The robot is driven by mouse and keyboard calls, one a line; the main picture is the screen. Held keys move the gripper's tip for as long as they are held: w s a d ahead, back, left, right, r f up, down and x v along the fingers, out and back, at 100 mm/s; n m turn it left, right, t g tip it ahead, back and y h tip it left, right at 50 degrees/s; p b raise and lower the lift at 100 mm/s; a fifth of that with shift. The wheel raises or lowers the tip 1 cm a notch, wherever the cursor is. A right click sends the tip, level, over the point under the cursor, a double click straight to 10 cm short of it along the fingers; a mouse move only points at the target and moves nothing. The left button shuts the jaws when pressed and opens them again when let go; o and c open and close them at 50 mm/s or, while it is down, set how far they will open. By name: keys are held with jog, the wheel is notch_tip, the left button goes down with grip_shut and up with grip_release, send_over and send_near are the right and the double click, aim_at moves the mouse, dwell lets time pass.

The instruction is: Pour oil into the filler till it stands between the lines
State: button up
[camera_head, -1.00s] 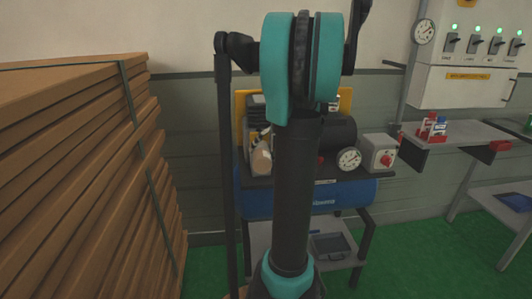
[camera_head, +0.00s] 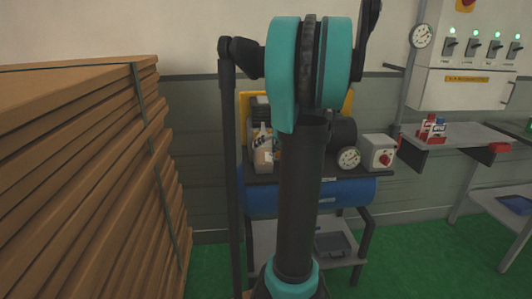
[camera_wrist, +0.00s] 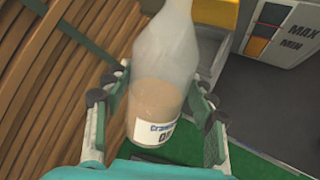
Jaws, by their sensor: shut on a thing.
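My gripper (camera_wrist: 160,92) is shut on a translucent oil bottle (camera_wrist: 165,45), with fingers on both sides of it. Brownish oil lies in the bottle's lower part, above a white label, and the neck runs out of the top of the wrist view. In the head view the bottle (camera_head: 263,158) stands about upright in front of the compressor (camera_head: 335,195). A level gauge (camera_wrist: 267,30) with MAX and MIN marks is at the upper right of the wrist view. It shows red and yellow areas; the exact oil level is unclear. I cannot make out the filler opening.
A strapped stack of brown boards (camera_head: 80,170) stands close on the left. A wall shelf (camera_head: 465,136) holds small bottles. Green floor is free at lower right.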

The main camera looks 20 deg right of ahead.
jog(key=w+r+n+t, duration=0.1)
jog(key=w+r+t, duration=0.1)
jog(key=w+d+r+n+t, duration=0.1)
jog(key=w+r+t, duration=0.1)
jog(key=r, duration=0.1)
jog(key=w+d+r+n+t, duration=0.1)
jog(key=r+t, duration=0.1)
jog(key=r, duration=0.1)
jog(key=shift+w+d+r+t, duration=0.1)
jog(key=shift+w+r+t, duration=0.05)
jog(key=shift+w+t, duration=0.25)
dwell(0.4)
